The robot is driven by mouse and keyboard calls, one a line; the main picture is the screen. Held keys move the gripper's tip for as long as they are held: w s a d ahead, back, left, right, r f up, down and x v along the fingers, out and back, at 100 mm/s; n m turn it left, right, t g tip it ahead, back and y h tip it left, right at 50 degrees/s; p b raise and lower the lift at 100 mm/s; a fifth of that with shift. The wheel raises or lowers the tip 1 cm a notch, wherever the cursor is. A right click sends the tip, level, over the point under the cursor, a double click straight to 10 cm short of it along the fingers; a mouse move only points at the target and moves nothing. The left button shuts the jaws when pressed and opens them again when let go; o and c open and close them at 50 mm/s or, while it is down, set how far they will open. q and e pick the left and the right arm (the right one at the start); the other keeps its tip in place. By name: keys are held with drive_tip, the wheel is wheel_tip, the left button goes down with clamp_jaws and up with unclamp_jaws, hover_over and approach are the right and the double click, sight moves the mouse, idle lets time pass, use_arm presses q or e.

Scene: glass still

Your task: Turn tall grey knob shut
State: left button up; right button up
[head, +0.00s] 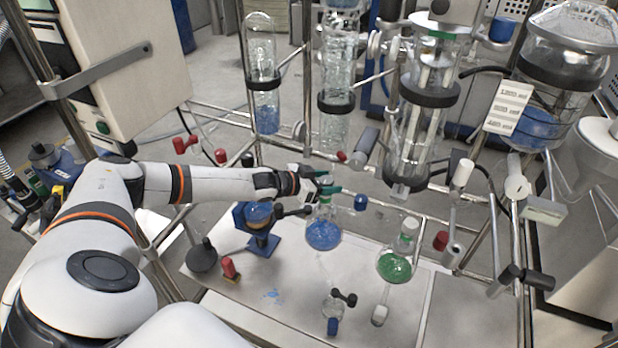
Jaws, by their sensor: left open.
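A tall grey knob (366,141), a slanted cylinder, shows on the pipework right of centre; I cannot tell from this view whether it is open or shut. My left gripper (325,184) is open, below and left of this knob and apart from it in the picture. The gripper overlaps the neck of a round flask with blue liquid (323,234); I cannot tell if it touches it. My right gripper is not in view.
Glass columns (337,110) and a large glass vessel (430,100) stand behind the gripper. A flask with green liquid (394,266) stands right of the blue one. Metal rails cross around the bench (290,290), whose front is partly clear.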

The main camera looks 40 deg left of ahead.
use_arm(q)
drive_tip(key=b+v, duration=0.2)
drive_tip(key=v, duration=0.8)
drive_tip(key=shift+r, duration=0.15)
drive_tip(key=shift+w+d, duration=0.1)
